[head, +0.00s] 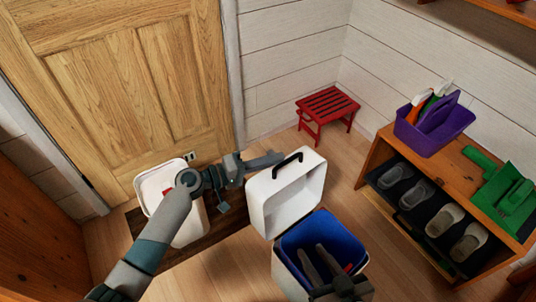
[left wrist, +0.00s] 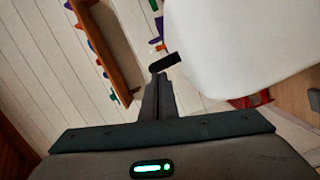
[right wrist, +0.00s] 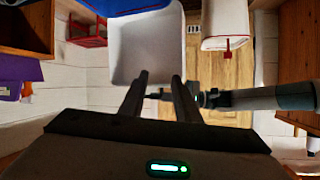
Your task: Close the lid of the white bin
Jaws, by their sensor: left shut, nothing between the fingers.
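The white bin (head: 290,275) has a blue inside (head: 305,236). Its white lid (head: 285,205) stands open, tilted up, with a black handle (head: 287,164) on its top edge. My left gripper (head: 277,157) is shut and empty, behind the lid near the handle; in the left wrist view its fingertips (left wrist: 157,80) are close to the handle (left wrist: 164,63) and the lid (left wrist: 235,45). I cannot tell whether they touch. My right gripper (head: 320,255) is open and empty above the bin's opening. The right wrist view shows its parted fingers (right wrist: 158,85) before the lid's hollow inner side (right wrist: 148,45).
A second white container (head: 190,230) stands left, partly behind my left arm. A red stool (head: 327,105) is by the wall. A wooden shoe cabinet (head: 455,165) at right bears a purple caddy (head: 432,130) and green tools (head: 510,195). A wooden door (head: 115,75) is behind.

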